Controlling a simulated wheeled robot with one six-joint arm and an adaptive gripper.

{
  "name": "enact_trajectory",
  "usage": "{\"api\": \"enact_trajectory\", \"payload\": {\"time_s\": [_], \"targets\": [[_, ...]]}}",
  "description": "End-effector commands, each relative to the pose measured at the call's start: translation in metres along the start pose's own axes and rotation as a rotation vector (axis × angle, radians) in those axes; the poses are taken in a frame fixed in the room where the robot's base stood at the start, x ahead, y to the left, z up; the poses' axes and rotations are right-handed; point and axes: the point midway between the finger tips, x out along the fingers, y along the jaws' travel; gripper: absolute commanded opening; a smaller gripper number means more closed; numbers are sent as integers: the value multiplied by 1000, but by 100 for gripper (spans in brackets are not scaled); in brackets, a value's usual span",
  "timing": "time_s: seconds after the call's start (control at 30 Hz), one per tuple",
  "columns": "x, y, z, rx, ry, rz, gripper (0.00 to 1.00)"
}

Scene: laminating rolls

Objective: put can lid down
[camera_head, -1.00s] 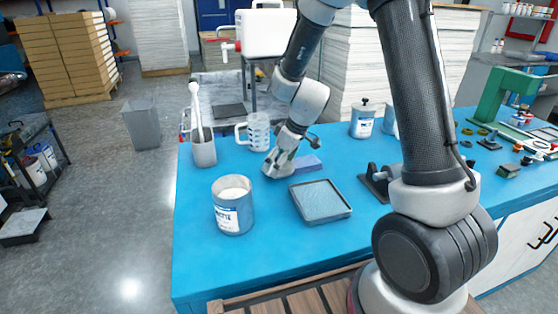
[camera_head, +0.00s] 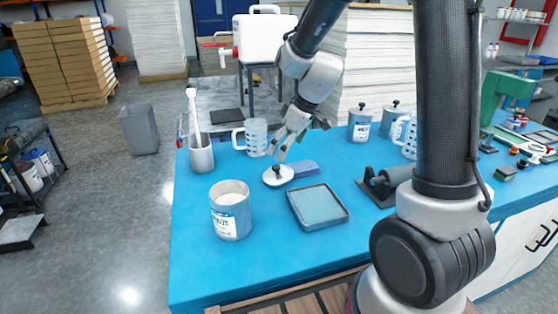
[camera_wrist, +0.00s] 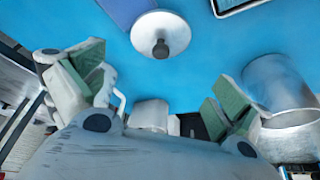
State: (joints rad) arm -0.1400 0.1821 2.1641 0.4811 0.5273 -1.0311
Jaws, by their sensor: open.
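The can lid (camera_head: 278,175) is a round, pale disc with a dark knob, lying flat on the blue table. It also shows in the wrist view (camera_wrist: 160,36), apart from my fingers. My gripper (camera_head: 285,150) is above and just behind the lid, open and empty. In the wrist view its green-padded fingers (camera_wrist: 160,95) are spread wide. The open can (camera_head: 231,211), with a white label and pale contents, stands upright to the front left of the lid. It also shows at the right of the wrist view (camera_wrist: 280,85).
A shallow grey tray (camera_head: 318,206) lies right of the can, and a blue block (camera_head: 304,169) is beside the lid. A tool holder (camera_head: 201,156), a measuring jug (camera_head: 257,138), a lidded can (camera_head: 360,124) and a roller (camera_head: 388,180) stand around. The table's front left is clear.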

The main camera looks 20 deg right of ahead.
Motion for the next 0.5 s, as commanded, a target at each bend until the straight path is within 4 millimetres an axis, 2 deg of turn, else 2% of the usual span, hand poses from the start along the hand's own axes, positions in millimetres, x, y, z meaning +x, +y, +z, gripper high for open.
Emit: {"api": "enact_trajectory", "payload": {"time_s": [0.1, 0.2, 0.43, 0.5], "targets": [[-23, 0, 0, 0, 3, 3, 100], [-35, 1, 0, 0, 1, 2, 100], [-45, 0, 1, 4, 0, 2, 100], [-55, -2, 5, 22, 1, 8, 100]]}}
